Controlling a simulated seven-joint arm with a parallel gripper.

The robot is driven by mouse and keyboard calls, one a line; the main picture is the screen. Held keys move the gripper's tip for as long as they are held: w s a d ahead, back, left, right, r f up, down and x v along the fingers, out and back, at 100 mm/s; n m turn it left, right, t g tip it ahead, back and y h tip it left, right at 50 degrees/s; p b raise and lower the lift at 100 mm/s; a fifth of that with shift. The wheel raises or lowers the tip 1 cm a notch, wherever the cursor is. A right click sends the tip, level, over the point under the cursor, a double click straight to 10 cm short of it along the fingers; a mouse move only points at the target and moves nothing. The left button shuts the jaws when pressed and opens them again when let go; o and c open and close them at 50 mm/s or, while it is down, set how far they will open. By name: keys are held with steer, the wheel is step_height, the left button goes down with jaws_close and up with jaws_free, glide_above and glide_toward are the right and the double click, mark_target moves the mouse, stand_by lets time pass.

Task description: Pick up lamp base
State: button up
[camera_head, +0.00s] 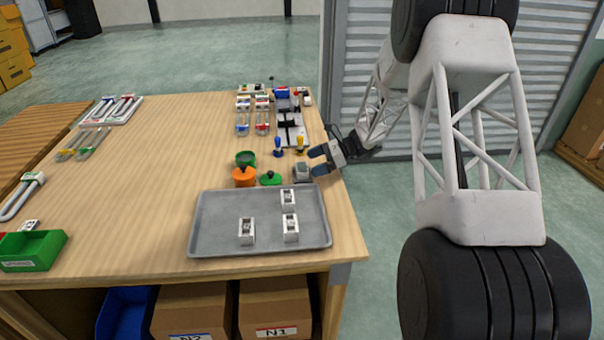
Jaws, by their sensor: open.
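My gripper (318,161) is open at the right edge of the wooden table, its fingers pointing left. A small grey block-like object (303,173) sits just left of and below the fingertips in the picture. I cannot tell whether they touch. I cannot tell for sure which object is the lamp base. Left of the grey object are a green lid (270,179), an orange pot with a dark knob (244,177) and a green round container (245,158). Nothing shows between my fingers.
A grey tray (212,240) with three white blocks lies in front. Blue (278,148) and yellow (300,145) upright tools stand close to my gripper. Racks and a device (291,130) fill the back right. The table's left middle (160,160) is clear.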

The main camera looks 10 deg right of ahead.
mark_target(302, 167)
steer(key=shift+x, duration=1.7)
steer(key=c, duration=1)
